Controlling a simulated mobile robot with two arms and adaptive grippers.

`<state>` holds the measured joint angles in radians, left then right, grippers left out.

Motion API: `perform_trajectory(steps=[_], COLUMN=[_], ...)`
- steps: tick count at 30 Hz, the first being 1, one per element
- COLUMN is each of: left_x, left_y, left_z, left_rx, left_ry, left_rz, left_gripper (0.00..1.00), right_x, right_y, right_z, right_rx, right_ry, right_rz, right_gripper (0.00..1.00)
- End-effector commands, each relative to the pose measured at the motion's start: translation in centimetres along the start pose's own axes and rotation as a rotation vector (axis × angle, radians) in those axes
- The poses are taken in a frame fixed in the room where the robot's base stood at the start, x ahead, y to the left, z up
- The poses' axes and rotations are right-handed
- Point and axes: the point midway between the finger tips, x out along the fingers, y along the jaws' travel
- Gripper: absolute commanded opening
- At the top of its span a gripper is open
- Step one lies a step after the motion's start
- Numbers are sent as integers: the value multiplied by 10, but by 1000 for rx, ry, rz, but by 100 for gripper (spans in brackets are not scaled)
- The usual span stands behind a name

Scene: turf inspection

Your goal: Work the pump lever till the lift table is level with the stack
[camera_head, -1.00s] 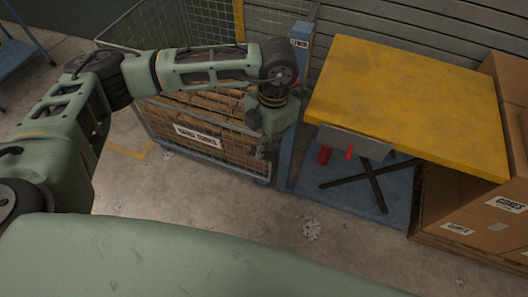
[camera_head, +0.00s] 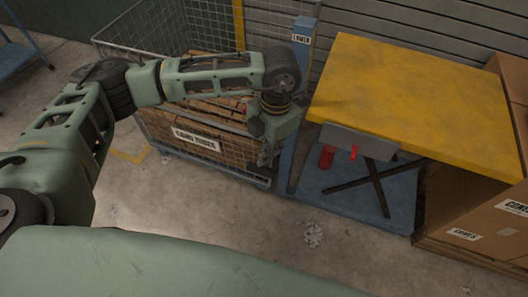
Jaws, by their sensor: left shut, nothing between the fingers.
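The lift table has a yellow top (camera_head: 420,95) on crossed dark legs above a blue base (camera_head: 345,200). A red cylinder (camera_head: 326,157) and a small red lever (camera_head: 353,152) show under its front edge. A blue post labelled "LOWER" (camera_head: 300,38) stands at its left. The stack of cardboard boxes (camera_head: 490,222) is at the right; the table top hides part of it, so I cannot tell whether they are level. My left gripper (camera_head: 267,156) is shut, pointing down just left of the post. I cannot make out the pump lever for certain. My right gripper is out of view.
A wire mesh cage (camera_head: 215,160) with brown contents stands behind and below my left arm. The boxes sit on a wooden pallet (camera_head: 470,258). A blue stand (camera_head: 15,55) is at the far left.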

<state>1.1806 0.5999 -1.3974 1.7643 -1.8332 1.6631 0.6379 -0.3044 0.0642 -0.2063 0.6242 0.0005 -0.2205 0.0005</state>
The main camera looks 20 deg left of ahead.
Motion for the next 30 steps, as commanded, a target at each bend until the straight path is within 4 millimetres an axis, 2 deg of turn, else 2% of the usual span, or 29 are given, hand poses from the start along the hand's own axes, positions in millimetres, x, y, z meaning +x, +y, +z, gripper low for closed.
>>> perform_trajectory(steps=[1,5,12,15,17,20,30], left_x=[0,-7,-9,-10,-12,-22,-73], left_y=[-1,-1,0,0,-1,0,0], left_z=[9,22,23,23,23,23,24], left_rx=[0,1,1,1,2,2,1], left_ry=[-5,-4,-1,-1,-1,-2,-6], left_rz=[0,0,0,0,0,1,0], left_gripper=[0,0,0,0,0,0,0], right_x=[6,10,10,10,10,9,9], right_y=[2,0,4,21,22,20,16], right_z=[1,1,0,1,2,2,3], right_rx=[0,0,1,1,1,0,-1], right_ry=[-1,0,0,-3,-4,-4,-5], right_rz=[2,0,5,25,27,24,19], right_gripper=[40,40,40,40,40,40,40])
